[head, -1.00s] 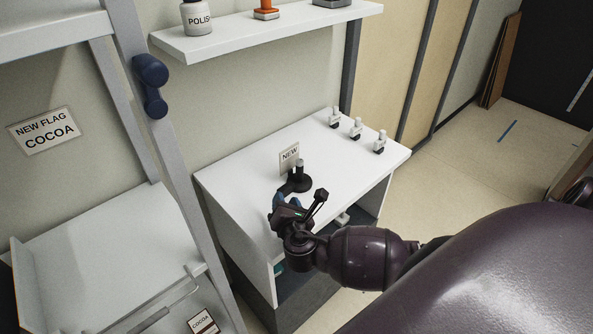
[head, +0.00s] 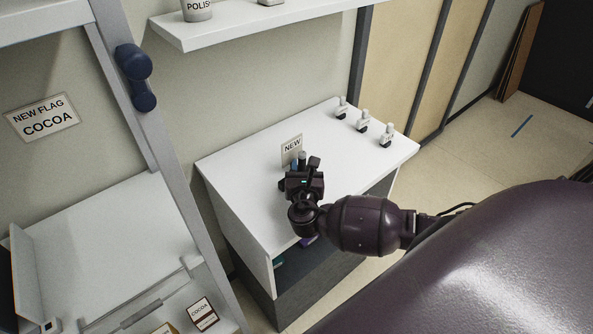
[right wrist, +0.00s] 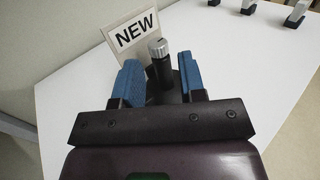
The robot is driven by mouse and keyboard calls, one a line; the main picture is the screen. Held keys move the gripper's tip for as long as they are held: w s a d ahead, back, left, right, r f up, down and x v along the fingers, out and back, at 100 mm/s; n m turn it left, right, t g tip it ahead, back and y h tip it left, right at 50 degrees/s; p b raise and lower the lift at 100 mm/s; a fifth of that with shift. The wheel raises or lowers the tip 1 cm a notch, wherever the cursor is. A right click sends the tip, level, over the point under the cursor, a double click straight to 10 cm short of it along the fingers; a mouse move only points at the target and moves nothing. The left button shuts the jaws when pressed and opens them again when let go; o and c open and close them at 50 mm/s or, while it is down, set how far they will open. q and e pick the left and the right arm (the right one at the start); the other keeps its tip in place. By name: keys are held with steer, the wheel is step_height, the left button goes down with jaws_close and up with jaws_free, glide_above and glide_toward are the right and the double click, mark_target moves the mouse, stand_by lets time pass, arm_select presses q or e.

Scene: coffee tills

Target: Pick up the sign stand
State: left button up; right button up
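The sign stand (head: 291,148) is on the white counter top, with a card reading NEW and a short dark post with a silver-grey top. In the right wrist view the sign stand (right wrist: 159,62) has its post between the two blue finger pads of my right gripper (right wrist: 161,77). The pads are apart, with a gap visible on each side of the post. In the head view my right gripper (head: 300,168) covers the stand's base and the lower post. My left gripper is not in view.
The white counter (head: 236,180) is mostly clear. Several small clip-like holders (head: 363,120) stand along its right edge. A grey frame post (head: 160,140) rises to the left.

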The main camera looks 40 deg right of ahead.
mark_target(302, 158)
steer(key=shift+f+x, duration=0.2)
steer(key=shift+x, duration=2.6)
steer(key=shift+a, duration=0.15)
steer(key=shift+c, duration=0.4)
jaws_close()
